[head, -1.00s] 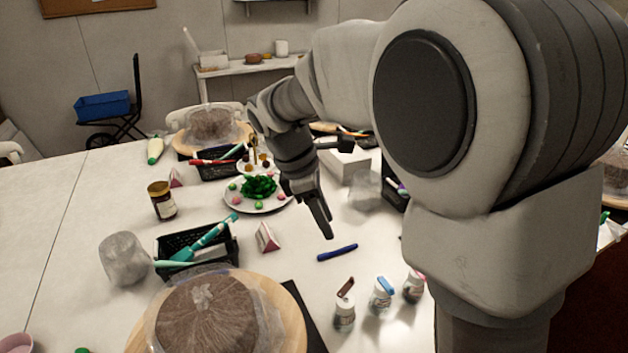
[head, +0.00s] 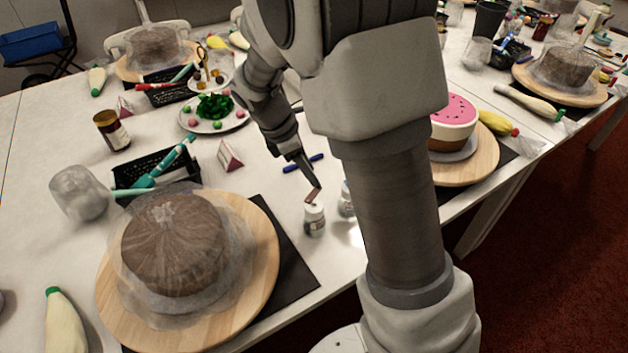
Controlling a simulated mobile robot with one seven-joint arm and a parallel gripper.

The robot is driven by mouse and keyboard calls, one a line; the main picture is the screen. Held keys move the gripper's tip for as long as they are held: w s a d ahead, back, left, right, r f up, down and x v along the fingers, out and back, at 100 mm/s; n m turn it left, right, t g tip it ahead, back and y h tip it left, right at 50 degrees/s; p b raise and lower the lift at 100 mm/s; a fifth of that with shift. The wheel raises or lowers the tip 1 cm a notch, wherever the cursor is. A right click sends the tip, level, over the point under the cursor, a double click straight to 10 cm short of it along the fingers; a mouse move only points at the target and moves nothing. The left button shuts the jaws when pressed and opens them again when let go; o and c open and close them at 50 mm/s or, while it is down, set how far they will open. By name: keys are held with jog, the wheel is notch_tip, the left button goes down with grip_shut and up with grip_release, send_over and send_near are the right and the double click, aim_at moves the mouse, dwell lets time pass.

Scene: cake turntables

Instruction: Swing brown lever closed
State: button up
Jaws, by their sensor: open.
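The brown lever (head: 312,195) is the raised, tilted lid of a small white bottle (head: 314,220) that stands upright on the table in the head view. My gripper (head: 308,177) points down just above the lever, with its fingertips very close to it; I cannot tell whether they touch. My gripper is open, though its fingers overlap from this side. A second small bottle (head: 346,200) stands just right of the first and is partly hidden behind my arm.
A wrapped brown cake (head: 174,245) on a wooden turntable (head: 258,262) stands left of the bottles, over a dark mat (head: 291,262). Bare table shows between the card and bottle.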

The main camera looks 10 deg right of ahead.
aim_at(313, 192)
jog(key=shift+x, duration=1.6)
grip_shut()
